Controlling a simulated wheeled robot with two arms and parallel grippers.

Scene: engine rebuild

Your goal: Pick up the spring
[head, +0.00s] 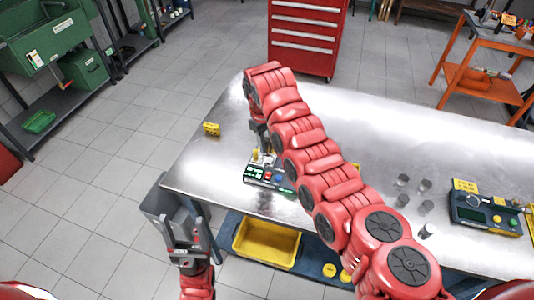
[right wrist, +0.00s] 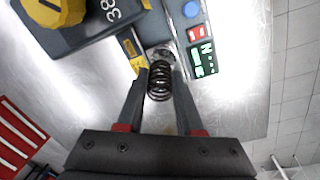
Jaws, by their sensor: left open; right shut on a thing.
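The spring (right wrist: 159,82) is a dark coil between the two fingers of my right gripper (right wrist: 160,75) in the right wrist view. The fingers are shut on it. Its far end meets a round metal part of the small tester (right wrist: 182,30); I cannot tell whether it still rests there. In the head view, my right arm reaches across the table to the tester (head: 268,176), and the spring cannot be made out. My left gripper (head: 180,222) is open and empty, off the table's near left edge.
A yellow bin (head: 266,243) sits below the near edge. The table's far side is clear.

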